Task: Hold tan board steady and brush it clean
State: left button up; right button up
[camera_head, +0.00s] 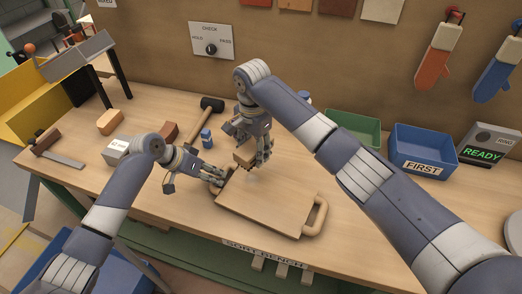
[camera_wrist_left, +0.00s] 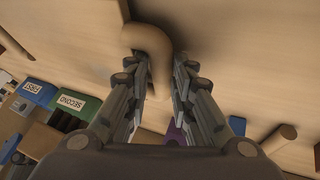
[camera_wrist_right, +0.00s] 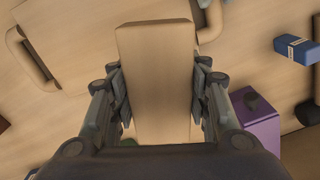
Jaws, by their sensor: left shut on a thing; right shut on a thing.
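The tan board (camera_head: 265,208) lies flat on the bench near its front edge, with a rounded handle at each end. My left gripper (camera_head: 218,178) is shut on the board's left handle (camera_wrist_left: 150,42), which shows between its fingers in the left wrist view. My right gripper (camera_head: 256,150) is shut on a tan wooden block (camera_wrist_right: 155,75), likely the brush's back, beside the board's far left part. Its underside and any bristles are hidden. The right wrist view also shows part of the board (camera_wrist_right: 95,38).
A blue bottle (camera_head: 206,139) and a dark-headed mallet (camera_head: 208,106) stand or lie behind the grippers. A green bin (camera_head: 355,133) and a blue bin marked FIRST (camera_head: 424,150) are at the back right. The right-front bench is clear.

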aim_at(254, 174)
pick_arm(q)
jog(key=shift+s+f, duration=0.1)
pick_arm(e)
jog(key=shift+s+f, duration=0.1)
jog(key=shift+f, duration=3.85)
jog(key=shift+s+a+r, duration=0.1)
jog(key=shift+s+a, duration=0.15)
jog(key=shift+s, duration=0.05)
jog(key=shift+c, duration=0.4)
jog(key=shift+s+a, duration=0.4)
jog(key=shift+s, duration=0.3)
jog(key=shift+s+a, duration=0.35)
jog(key=shift+s, duration=0.35)
jog(key=shift+w+d, duration=0.35)
jog(key=shift+w, duration=0.25)
jog(key=shift+w+d, duration=0.3)
jog(key=shift+w, duration=0.35)
jog(key=shift+w+d, duration=0.35)
jog(key=shift+w, duration=0.25)
jog(key=shift+r, duration=4.05)
pick_arm(q)
jog(key=o, duration=0.9)
jog(key=shift+o, duration=0.2)
